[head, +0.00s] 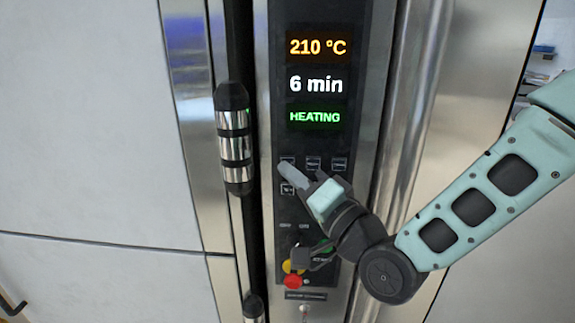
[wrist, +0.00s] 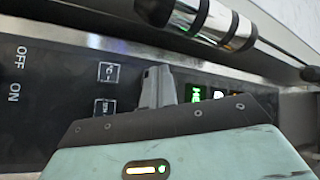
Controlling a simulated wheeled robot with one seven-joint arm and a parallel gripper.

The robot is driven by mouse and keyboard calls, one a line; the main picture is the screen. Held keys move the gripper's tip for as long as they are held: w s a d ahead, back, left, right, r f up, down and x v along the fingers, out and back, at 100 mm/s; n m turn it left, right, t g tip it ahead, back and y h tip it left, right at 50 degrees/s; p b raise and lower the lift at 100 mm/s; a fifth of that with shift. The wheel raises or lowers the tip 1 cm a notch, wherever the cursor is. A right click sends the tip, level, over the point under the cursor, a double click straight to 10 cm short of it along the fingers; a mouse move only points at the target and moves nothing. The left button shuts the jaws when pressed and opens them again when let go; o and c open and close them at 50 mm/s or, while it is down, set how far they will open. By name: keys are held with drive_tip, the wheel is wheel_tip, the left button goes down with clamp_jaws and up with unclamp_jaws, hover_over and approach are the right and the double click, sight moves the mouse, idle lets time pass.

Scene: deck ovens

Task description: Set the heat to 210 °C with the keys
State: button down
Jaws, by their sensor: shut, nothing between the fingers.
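The display (head: 318,47) on the dark control panel reads 210 °C in orange, with 6 min below it and HEATING in green. Small square keys (head: 313,163) sit in a row under the display, with another key (head: 288,188) below on the left. My gripper (head: 284,170) is shut and empty, its fingertips over the left key of the row. I cannot tell if they touch it. In the wrist view the fingers (wrist: 158,88) reach over the panel beside two keys (wrist: 109,73), and part of the green text shows past them.
A chrome and black door handle (head: 234,138) stands out left of the panel. A red and yellow button (head: 293,275) and the OFF/ON marks are lower on the panel. A steel vertical bar (head: 412,110) runs along the right, behind my arm.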

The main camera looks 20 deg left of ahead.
drive_tip(key=shift+s+d, duration=0.1)
drive_tip(key=shift+s, duration=0.15)
drive_tip(key=s, duration=0.2)
drive_tip(key=s+d+b, duration=0.1)
drive_tip(key=s, duration=0.1)
drive_tip(key=shift+s, duration=0.35)
idle(0.5)
drive_tip(key=s+d+f+n+g+h+b, duration=0.4)
drive_tip(key=d+f+n+g+h, duration=0.2)
drive_tip(key=d+f+h, duration=0.6)
drive_tip(key=s+d+f+n+g+h+b, duration=0.1)
drive_tip(key=s+d+f+g+h, duration=0.1)
drive_tip(key=s+d, duration=0.3)
drive_tip(key=s+d+f+g+h+b, duration=0.1)
drive_tip(key=s+d+f+g+h, duration=0.1)
drive_tip(key=s+d, duration=0.4)
drive_tip(key=d+g, duration=0.1)
drive_tip(key=d, duration=0.2)
drive_tip(key=shift+s+d+n+h, duration=0.15)
drive_tip(key=shift+d+n+h, duration=0.1)
drive_tip(key=shift+n+h, duration=0.15)
